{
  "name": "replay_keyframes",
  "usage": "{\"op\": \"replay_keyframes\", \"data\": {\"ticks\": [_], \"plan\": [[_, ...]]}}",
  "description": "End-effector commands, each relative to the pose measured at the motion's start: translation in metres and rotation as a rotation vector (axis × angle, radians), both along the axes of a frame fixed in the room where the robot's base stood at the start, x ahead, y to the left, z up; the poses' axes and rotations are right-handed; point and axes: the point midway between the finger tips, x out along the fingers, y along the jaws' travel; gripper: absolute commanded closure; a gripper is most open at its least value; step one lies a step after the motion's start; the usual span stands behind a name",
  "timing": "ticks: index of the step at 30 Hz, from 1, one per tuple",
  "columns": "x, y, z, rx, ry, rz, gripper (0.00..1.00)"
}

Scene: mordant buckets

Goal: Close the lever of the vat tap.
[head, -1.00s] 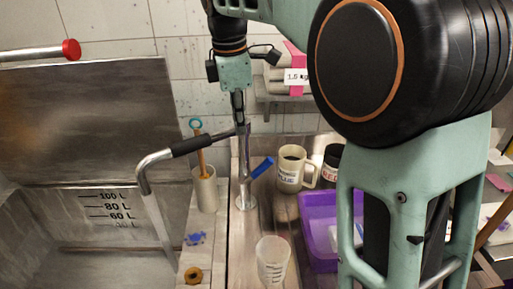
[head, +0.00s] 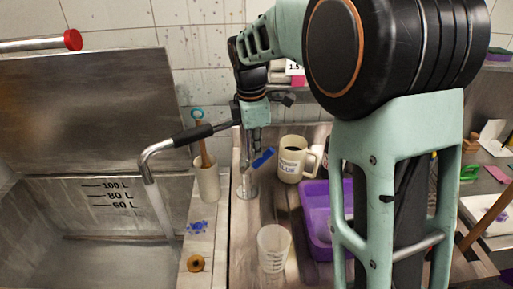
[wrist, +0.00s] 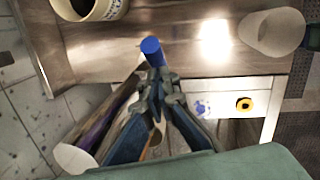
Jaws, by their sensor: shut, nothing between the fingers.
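The vat tap (head: 249,186) is a metal pillar with a black-sleeved spout reaching left over the vat (head: 95,225). A pale stream runs down from the spout's end. Its blue lever (head: 263,158) sticks out to the right of the pillar, tilted upward. My gripper (head: 252,147) is shut and empty, pointing down just above and left of the lever. In the wrist view the blue lever's end (wrist: 151,47) shows just beyond the fingertips (wrist: 157,80). I cannot tell whether they touch. The lever's base is hidden behind the fingers there.
A cream mug (head: 291,160) and a purple tray (head: 316,240) stand to the right of the tap. A clear beaker (head: 273,248) stands in front.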

Motion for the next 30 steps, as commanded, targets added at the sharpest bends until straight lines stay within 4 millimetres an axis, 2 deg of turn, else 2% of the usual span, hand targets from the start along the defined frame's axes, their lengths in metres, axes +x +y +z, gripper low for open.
{"op": "replay_keyframes", "data": {"ticks": [11, 30], "plan": [[0.0, -0.002, -0.001, 0.014, 0.001, -0.001, 1.0], [0.0, -0.017, -0.008, 0.159, 0.0, -0.005, 1.0]]}}
